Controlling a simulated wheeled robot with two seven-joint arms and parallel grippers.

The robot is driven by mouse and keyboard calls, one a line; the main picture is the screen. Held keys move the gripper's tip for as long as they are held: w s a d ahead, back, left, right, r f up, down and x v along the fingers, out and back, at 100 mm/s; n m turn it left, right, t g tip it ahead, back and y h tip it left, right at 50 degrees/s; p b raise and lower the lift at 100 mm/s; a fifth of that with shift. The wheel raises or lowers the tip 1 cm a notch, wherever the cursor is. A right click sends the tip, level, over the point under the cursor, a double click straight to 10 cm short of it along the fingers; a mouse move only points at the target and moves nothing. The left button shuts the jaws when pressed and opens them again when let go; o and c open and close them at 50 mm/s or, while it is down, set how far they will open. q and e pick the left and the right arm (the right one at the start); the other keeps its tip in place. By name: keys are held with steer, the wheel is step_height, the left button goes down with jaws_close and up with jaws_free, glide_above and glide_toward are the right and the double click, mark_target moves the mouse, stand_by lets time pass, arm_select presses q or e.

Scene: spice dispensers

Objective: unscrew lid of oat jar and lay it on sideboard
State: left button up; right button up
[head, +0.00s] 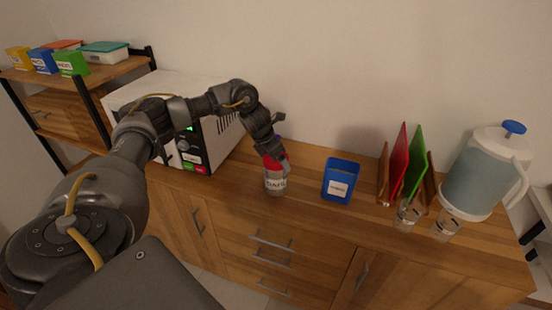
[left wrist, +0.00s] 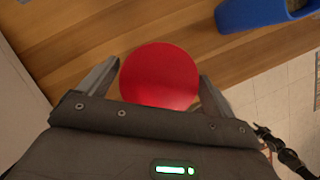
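The oat jar (head: 275,186) is a clear jar with a white label and a red lid (head: 272,162). It stands upright on the wooden sideboard (head: 310,205), near its front edge. In the left wrist view the round red lid (left wrist: 160,75) lies between the fingers of my left gripper (left wrist: 160,68). A narrow gap shows at the left finger; the right finger is very close to the lid, and I cannot tell whether it touches. In the head view my left gripper (head: 278,150) comes down over the lid from above and partly hides it. My right gripper is not in view.
A blue open container (head: 340,181) stands right of the jar. Further right are a wooden rack with red and green boards (head: 415,165), two small jars (head: 407,214) and a pitcher (head: 486,175). A microwave (head: 215,140) stands at left. Bare sideboard lies between jar and blue container.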

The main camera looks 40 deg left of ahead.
arm_select(q)
steer(key=c, duration=0.7)
steer(key=shift+r+n+p, duration=0.1)
steer(key=shift+n+p, duration=0.3)
steer(key=shift+p, duration=0.15)
steer(key=shift+c, duration=0.2)
steer(key=n+y+p, duration=0.1)
steer(key=n+p, duration=0.2)
steer(key=shift+y, duration=0.3)
steer(key=n+y+p, duration=0.1)
steer(key=n+p, duration=0.3)
steer(key=p, duration=0.1)
steer(key=shift+n+y+p, duration=0.3)
steer(key=shift+n+p, duration=0.15)
steer(key=shift+n, duration=0.05)
